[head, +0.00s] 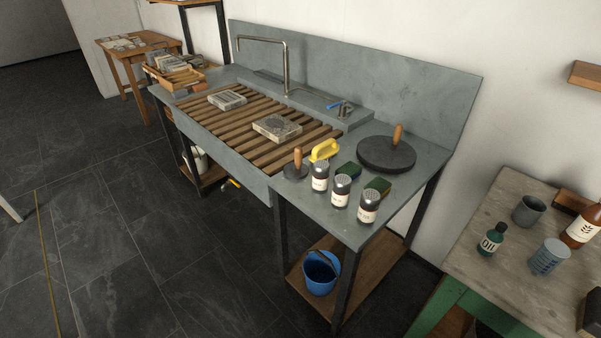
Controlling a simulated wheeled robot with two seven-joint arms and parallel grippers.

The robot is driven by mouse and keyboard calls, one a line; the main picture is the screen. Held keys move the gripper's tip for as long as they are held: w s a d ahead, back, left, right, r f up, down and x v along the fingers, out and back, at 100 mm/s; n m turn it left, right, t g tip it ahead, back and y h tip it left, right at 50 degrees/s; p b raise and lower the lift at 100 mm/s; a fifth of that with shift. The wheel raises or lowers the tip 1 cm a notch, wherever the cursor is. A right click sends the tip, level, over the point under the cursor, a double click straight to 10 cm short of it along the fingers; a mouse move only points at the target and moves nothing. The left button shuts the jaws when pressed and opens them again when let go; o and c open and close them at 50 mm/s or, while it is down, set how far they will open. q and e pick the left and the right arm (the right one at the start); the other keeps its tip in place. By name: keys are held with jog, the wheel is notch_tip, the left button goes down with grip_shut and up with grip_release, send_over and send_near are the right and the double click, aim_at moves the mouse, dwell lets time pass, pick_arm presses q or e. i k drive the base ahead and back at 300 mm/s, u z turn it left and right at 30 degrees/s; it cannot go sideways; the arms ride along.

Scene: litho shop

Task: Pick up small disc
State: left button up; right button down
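In the head view, a small dark disc (296,171) with an upright wooden handle sits on the grey sink counter. It stands at the right end of the slatted wooden rack, left of the shakers. A much larger dark disc (386,155), also with a wooden handle, lies further right near the splashback. Neither of my grippers shows in the head view.
Several shakers (341,190) stand at the counter's front edge, right of the small disc. Stone blocks (277,128) lie on the slatted rack (209,118). A blue bucket (321,273) stands below.

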aim_at(295, 170)
jog(key=k, duration=1.2)
jog(key=u, duration=0.5)
jog(key=i, duration=1.6)
jog(key=z, duration=0.9)
jog(key=i, duration=0.55)
jog(key=z, duration=0.5)
